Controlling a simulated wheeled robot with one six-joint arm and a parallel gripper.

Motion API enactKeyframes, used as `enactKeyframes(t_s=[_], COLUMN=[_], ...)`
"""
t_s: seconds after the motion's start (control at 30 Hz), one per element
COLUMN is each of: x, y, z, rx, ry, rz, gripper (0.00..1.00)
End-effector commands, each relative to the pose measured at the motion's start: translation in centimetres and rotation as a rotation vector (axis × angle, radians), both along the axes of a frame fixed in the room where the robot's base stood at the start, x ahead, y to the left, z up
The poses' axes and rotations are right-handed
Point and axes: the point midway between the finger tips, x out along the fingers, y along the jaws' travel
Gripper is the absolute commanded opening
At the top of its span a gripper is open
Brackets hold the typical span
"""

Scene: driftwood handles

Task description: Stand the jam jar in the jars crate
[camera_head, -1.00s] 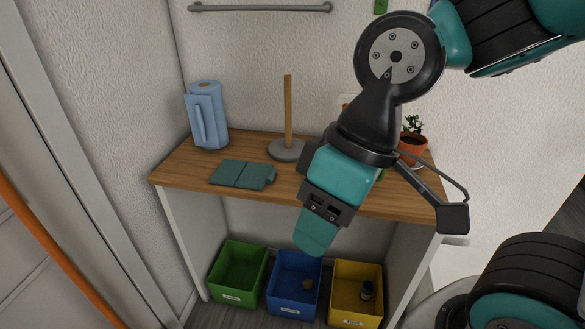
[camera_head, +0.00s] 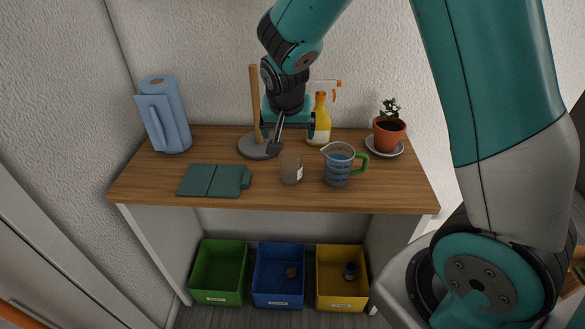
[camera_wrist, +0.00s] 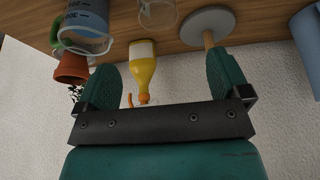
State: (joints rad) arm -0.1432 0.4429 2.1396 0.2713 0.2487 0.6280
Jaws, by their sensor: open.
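The jam jar seems to be the small clear glass jar (camera_head: 291,168) with a pale label, upright near the middle of the wooden worktop. In the wrist view this jar (camera_wrist: 158,14) is cut off by the top edge. My gripper (camera_head: 288,122) is above and behind the jar, apart from it. Its two teal fingers are spread with nothing held between them. Three crates stand on the floor below: green (camera_head: 218,283), blue (camera_head: 279,289) and yellow (camera_head: 342,292). Their labels are too small to read, so I cannot tell which is the jars crate.
A measuring jug (camera_head: 338,172) stands right of the jar. A yellow spray bottle (camera_head: 320,130), plant pot (camera_head: 389,136) and upright wooden pole (camera_head: 255,105) on a grey base stand behind.

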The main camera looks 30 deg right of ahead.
Motion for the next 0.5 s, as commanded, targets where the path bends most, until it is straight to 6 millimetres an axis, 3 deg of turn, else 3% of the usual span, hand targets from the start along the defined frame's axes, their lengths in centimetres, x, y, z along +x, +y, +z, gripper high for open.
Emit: enactKeyframes(t_s=[0.3,0.5], x=[2.1,3.0], y=[-1.7,-2.3], z=[-6.6,-9.1], rx=[0.001,0.002], ry=[0.008,0.005], rz=[0.0,0.001], gripper=[0.94,0.94])
